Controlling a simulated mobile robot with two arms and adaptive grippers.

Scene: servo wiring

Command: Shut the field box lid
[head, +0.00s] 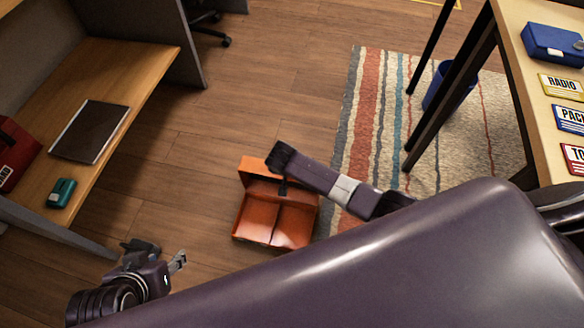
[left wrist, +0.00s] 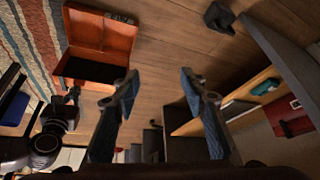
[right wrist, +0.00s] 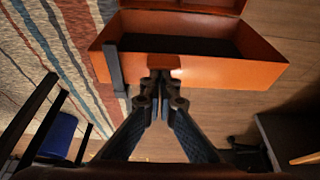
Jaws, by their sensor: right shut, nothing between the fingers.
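The orange field box (head: 254,187) is on the wooden floor in the head view, with its lid (head: 275,220) swung open. The left wrist view shows the open lid (left wrist: 102,32) beside the dark inside of the box (left wrist: 90,69). My right gripper (right wrist: 160,80) is shut and empty, with its fingertips close to the outer wall of the box (right wrist: 220,68), by a small orange tab. I cannot tell whether they touch. In the head view it is mostly hidden below my right arm. My left gripper (head: 178,261) is open and empty, left of and apart from the box.
A striped rug (head: 365,120) lies right of the box. A desk (head: 125,75) with a dark panel, a teal device (head: 61,193) and a red case (head: 15,150) is at left. A table (head: 545,135) with a blue case and labels stands at right, a blue bin (head: 450,88) below.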

